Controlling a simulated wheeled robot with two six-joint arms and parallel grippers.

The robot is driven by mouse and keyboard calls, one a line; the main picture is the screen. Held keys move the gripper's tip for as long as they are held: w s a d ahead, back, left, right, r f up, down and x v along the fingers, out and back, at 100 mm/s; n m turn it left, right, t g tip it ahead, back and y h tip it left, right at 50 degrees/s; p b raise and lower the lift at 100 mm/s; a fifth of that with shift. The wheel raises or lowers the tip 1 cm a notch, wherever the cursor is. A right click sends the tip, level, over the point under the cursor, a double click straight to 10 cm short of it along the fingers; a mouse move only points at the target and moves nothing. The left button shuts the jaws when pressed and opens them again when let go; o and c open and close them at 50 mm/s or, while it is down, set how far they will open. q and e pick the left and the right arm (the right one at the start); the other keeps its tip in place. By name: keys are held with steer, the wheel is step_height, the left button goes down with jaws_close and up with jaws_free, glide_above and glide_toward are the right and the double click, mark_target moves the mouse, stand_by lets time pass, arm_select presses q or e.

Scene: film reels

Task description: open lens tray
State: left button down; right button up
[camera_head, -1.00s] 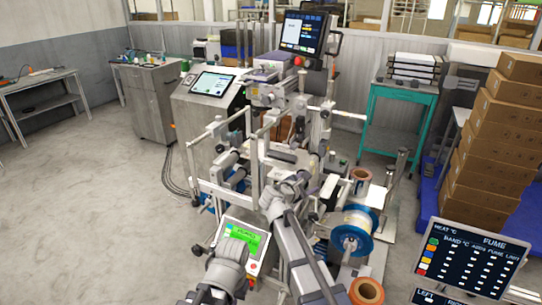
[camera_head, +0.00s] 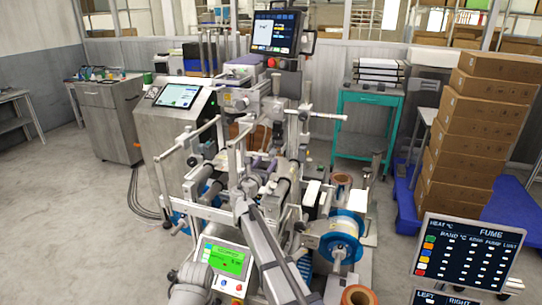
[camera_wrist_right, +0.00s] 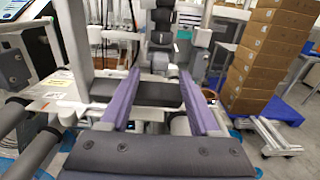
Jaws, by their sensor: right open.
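My right gripper (camera_head: 262,165) is over the middle of the slitting machine (camera_head: 190,215), among its rails and rollers. In the right wrist view its two purple fingers (camera_wrist_right: 160,78) are apart, with nothing held between them. A dark roller or bar (camera_wrist_right: 150,93) shows beyond and between the fingers; I cannot tell whether they touch it. I cannot clearly make out a lens tray. A pale purple-topped unit (camera_head: 238,70) sits high on the machine, below the monitor, and I cannot tell if it holds the tray. A grey link of mine shows at the bottom edge; my left gripper does not show.
A monitor (camera_head: 277,33) stands above the machine and a tilted touchscreen (camera_head: 178,95) is at its left. A blue-flanged reel (camera_head: 341,240) is at the front right. Stacked cartons (camera_head: 475,125) and a teal cart (camera_head: 368,115) stand to the right. Floor at left is clear.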

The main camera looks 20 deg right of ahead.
mark_target(271, 155)
steer(key=x, duration=0.6)
steer(key=shift+w+d, duration=0.25)
steer(key=shift+w, duration=0.05)
jaws_close()
stand_by(1.1)
